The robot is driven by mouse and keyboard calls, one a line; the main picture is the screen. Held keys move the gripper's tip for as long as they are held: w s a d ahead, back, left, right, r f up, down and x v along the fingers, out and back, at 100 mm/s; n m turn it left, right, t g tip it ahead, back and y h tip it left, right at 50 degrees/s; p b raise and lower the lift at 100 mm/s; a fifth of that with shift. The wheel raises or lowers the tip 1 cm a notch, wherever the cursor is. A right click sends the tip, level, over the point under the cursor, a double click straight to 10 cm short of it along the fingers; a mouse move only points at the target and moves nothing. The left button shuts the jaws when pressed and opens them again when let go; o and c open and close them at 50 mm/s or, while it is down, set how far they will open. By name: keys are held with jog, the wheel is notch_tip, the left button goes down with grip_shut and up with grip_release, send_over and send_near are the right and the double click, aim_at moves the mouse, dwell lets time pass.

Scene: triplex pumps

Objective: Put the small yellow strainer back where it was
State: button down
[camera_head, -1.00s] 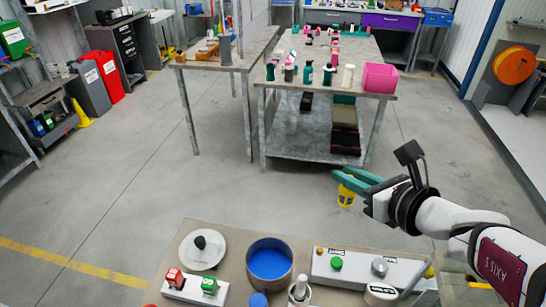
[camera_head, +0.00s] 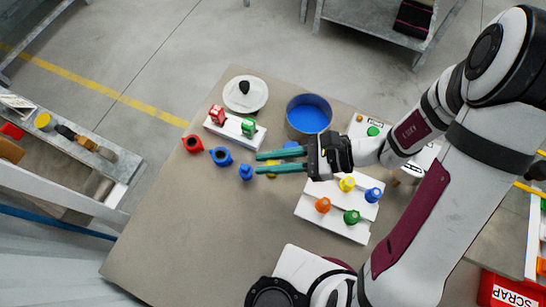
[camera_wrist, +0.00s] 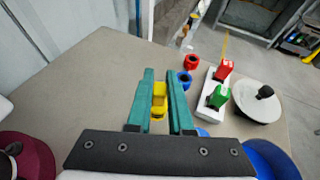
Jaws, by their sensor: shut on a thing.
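The small yellow strainer (camera_wrist: 158,101) is between the two teal fingers of my gripper (camera_wrist: 160,95) in the wrist view. In the head view my gripper (camera_head: 281,161) points left over the bench, and a bit of the yellow strainer (camera_head: 271,169) shows between its fingers. The gripper is shut on it. The fingers hide part of the strainer. Its exact height above the bench is hard to tell. A blue ring-shaped part (camera_head: 221,156), a red one (camera_head: 193,144) and a small blue part (camera_head: 246,172) stand left of the fingertips.
A white block (camera_head: 338,208) with coloured knobs lies right of the gripper. Behind are a blue-filled round container (camera_head: 309,115), a white rack (camera_head: 235,128) with red and green pieces, and a white lid (camera_head: 245,94) with a black knob. The bench's near left (camera_head: 180,240) is bare.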

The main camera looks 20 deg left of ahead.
notch_tip(320, 180, down, 9)
jog(key=shift+f, duration=0.2)
jog(key=shift+f, duration=0.1)
jog(key=c, duration=0.8)
grip_release()
jog(key=v, duration=1.2)
jog(key=s+d+r+n+t+h, duration=0.1)
jog(key=s+d+r+n+h, duration=0.1)
jog(key=s+r+h, duration=0.1)
jog(key=s+d+r+n+t+h, duration=0.2)
jog(key=s+r+n+h, duration=0.1)
jog(key=r, duration=0.3)
jog(key=s+d+r+n+t+h, duration=0.1)
jog(key=s+d+r+n+h, duration=0.2)
jog(key=r+h, duration=0.1)
jog(key=shift+s+d+r+t+h, duration=0.1)
jog(key=shift+s+r+t+h, duration=0.3)
jog(key=shift+r, duration=0.1)
